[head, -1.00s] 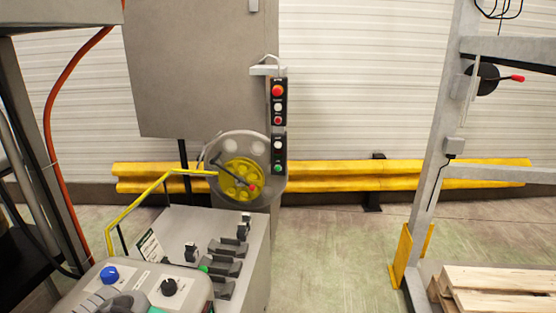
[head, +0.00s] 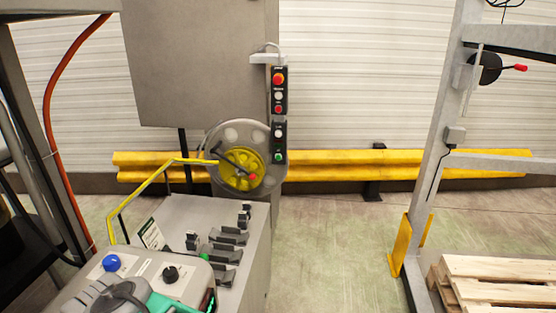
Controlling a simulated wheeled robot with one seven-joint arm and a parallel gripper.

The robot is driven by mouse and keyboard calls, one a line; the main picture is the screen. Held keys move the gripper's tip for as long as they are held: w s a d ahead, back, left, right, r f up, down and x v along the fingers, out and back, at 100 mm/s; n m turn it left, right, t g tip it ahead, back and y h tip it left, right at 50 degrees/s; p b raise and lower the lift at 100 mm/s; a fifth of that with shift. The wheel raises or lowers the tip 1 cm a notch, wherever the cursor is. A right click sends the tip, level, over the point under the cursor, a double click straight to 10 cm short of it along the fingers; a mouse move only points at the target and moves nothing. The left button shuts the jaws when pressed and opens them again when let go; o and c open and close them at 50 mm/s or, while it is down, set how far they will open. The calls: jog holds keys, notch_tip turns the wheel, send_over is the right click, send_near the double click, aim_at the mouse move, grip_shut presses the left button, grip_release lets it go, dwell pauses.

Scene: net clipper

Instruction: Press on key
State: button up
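No single key is marked out. A narrow black button panel (head: 280,118) hangs upright beside the grey cabinet. From the top it has a large red button (head: 278,79), a white button (head: 278,96), a smaller red button (head: 278,109), another white button (head: 278,133) and a green button (head: 278,157). Their labels are too small to read. No gripper fingertips can be made out. A grey, black and teal shape (head: 165,303) is cut off at the bottom left; I cannot tell whether it belongs to my arm.
A grey handwheel with a yellow hub (head: 242,176) sits left of the panel. A grey console (head: 236,285) with black levers and a box with blue (head: 111,263) and black knobs stand in front. A yellow barrier (head: 330,172) runs behind. Open floor (head: 335,250) lies right, before pallets (head: 500,268).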

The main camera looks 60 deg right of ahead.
grip_shut()
dwell(1.2)
